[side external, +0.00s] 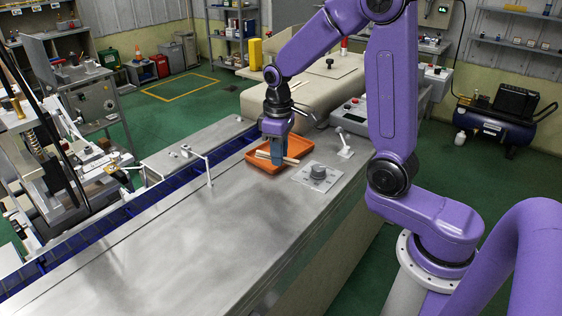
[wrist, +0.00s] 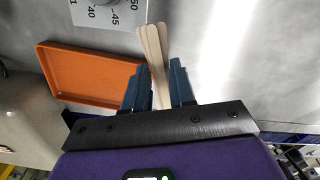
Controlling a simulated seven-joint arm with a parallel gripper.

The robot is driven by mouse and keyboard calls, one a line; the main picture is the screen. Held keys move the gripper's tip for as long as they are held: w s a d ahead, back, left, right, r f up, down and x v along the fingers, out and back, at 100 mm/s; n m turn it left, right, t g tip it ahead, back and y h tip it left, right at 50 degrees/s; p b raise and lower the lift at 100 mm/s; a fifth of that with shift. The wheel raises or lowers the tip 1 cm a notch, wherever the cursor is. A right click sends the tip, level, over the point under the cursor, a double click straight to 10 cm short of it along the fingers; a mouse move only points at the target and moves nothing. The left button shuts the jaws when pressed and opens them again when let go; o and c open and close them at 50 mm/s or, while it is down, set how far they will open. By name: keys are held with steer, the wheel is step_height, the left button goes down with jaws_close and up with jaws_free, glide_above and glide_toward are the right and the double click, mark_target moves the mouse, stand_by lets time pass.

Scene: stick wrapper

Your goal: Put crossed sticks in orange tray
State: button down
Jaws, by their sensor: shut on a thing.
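The orange tray (wrist: 88,70) lies flat on the metal bench; in the side external view (side external: 283,166) it sits at the bench's far end, below and behind my gripper. My gripper (wrist: 158,80) is shut on pale wooden crossed sticks (wrist: 152,48), which overlap at a slight angle and stick out past the fingertips. In the side external view the sticks (side external: 290,160) show beside the fingers, over or close to the tray's near side. In the wrist view they lie just right of the tray's edge. Their height above the tray cannot be told.
A square plate with a grey dial (side external: 318,174) sits right of the tray. A small white lever fixture (side external: 343,142) stands behind it. A thin white post (side external: 208,170) stands to the left near the blue conveyor channel (side external: 130,208). The near bench top is clear.

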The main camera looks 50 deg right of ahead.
steer(key=s+d+r+n+h, duration=0.1)
steer(key=s+d+r+n, duration=0.55)
steer(key=n, duration=0.65)
steer(key=w+d+f, duration=0.1)
steer(key=w+f, duration=0.2)
steer(key=w, duration=0.1)
steer(key=w+d+f, duration=0.1)
steer(key=w+f, duration=0.1)
steer(key=w, duration=0.3)
steer(key=w+d+f, duration=0.2)
steer(key=w+f, duration=0.1)
steer(key=w, duration=0.1)
steer(key=shift+w+d+f, duration=0.1)
steer(key=shift+w+f, duration=0.2)
steer(key=shift+w, duration=0.1)
steer(key=shift+w+d+f, duration=0.1)
steer(key=shift+w+f, duration=0.05)
steer(key=shift+f, duration=1.55)
steer(key=shift+f, duration=0.2)
